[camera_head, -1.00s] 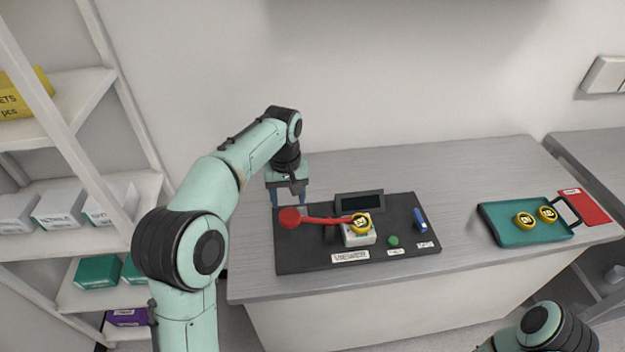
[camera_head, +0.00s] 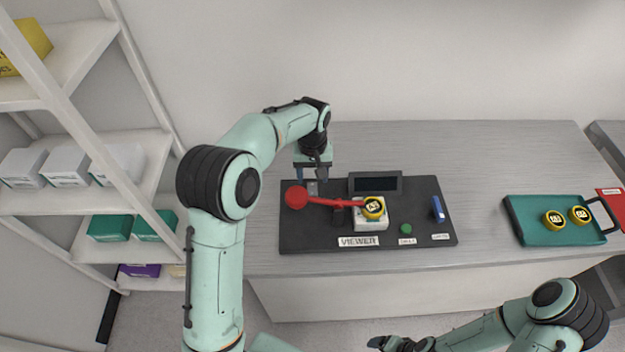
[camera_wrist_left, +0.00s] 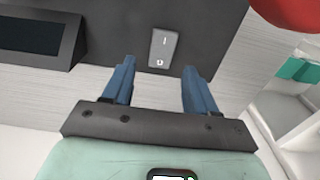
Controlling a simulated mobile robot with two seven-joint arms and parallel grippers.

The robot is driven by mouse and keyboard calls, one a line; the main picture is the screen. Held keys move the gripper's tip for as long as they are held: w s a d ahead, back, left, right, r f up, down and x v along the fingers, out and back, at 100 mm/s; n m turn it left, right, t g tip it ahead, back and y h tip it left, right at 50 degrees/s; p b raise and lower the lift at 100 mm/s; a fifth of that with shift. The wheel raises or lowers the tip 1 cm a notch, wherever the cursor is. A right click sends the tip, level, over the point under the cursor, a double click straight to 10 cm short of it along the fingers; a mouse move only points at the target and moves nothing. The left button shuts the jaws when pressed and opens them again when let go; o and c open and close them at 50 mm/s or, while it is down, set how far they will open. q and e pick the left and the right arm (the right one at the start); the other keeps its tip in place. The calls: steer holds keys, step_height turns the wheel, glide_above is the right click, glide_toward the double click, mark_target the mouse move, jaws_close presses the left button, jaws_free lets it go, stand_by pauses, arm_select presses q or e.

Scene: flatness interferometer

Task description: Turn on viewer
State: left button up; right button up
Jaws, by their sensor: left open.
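The viewer (camera_head: 300,238) is a dark flat base on the grey bench, with a "VIEWER" label at its front. A grey rocker switch (camera_head: 313,188) marked I and O sits at its back left; it also shows in the left wrist view (camera_wrist_left: 162,48). My left gripper (camera_head: 312,180) is open and empty over the back left edge of the base. In the left wrist view, the blue fingers (camera_wrist_left: 157,69) lie to either side of the switch's line, with the switch just beyond the tips. I cannot tell the switch's position. My right gripper (camera_head: 392,343) is low at the bottom edge, its fingers unclear.
A red lever (camera_head: 330,202) with a round red end spans the base near the gripper. A yellow-rimmed disc (camera_head: 373,207) sits on a white block, beside a dark screen (camera_head: 375,183). A teal tray (camera_head: 530,232) with two yellow pieces stands right. Shelves (camera_head: 90,190) are left.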

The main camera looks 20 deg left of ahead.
mark_target(312, 189)
arm_select(q)
step_height(312, 189, down, 2)
steer(key=shift+s+f, duration=0.1)
steer(key=shift+s, duration=0.05)
steer(key=shift+f, duration=0.35)
arm_select(e)
steer(key=shift+s+f, duration=0.1)
steer(key=shift+s, duration=0.1)
